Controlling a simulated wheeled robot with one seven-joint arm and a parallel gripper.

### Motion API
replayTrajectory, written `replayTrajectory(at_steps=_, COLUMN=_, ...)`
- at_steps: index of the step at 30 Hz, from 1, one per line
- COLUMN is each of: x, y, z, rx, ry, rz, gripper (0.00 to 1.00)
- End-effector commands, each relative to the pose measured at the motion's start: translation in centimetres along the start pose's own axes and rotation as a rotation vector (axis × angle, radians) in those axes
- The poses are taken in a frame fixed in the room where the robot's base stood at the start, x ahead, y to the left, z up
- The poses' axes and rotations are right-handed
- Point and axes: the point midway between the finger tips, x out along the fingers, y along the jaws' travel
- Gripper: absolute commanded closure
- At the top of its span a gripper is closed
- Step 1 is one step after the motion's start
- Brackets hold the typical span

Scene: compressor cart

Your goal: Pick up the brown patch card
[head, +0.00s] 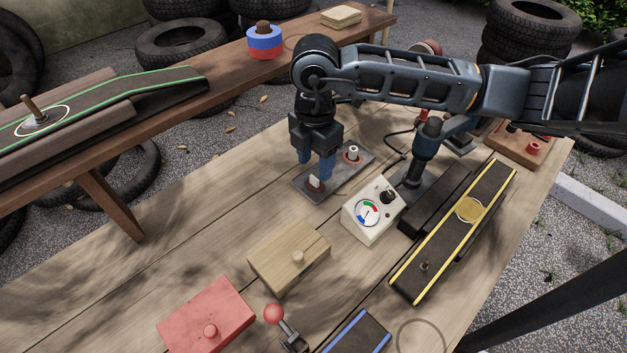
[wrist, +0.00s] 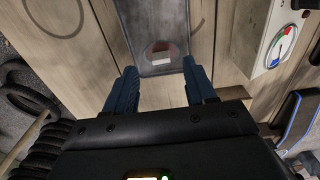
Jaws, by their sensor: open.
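My gripper (head: 315,172) is open, with its blue fingers pointing down over the near-left end of a grey metal plate (head: 332,177). A small white peg on a reddish disc (head: 315,185) stands on that plate below the fingers. In the wrist view, my gripper (wrist: 159,72) has nothing between its fingers, and the plate (wrist: 152,20) lies beyond the fingertips. I cannot make out a brown patch card for sure. A stack of flat pale tan pieces (head: 341,16) lies on the back bench, far from my gripper; I cannot tell whether it includes the card.
A white gauge box (head: 372,210) stands right of the plate. A tan knobbed block (head: 270,262) and a red knobbed block (head: 195,322) are nearer. A yellow-edged track (head: 450,240) lies at right. The back bench holds a green-edged ramp (head: 150,84) and a red-blue stack (head: 264,42).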

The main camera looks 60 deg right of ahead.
Motion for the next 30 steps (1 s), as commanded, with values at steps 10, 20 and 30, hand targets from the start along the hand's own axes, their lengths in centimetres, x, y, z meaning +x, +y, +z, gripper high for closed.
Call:
replayTrajectory(at_steps=10, x=4.1, y=-0.1, z=-0.2, rx=0.0, ry=0.002, rz=-0.001, gripper=0.45)
replayTrajectory(at_steps=20, x=4.2, y=-0.1, z=-0.2, rx=-0.001, ry=0.002, rz=0.0, gripper=0.53)
replayTrajectory(at_steps=30, x=4.2, y=-0.1, z=-0.2, rx=-0.001, ry=0.002, rz=0.0, gripper=0.86)
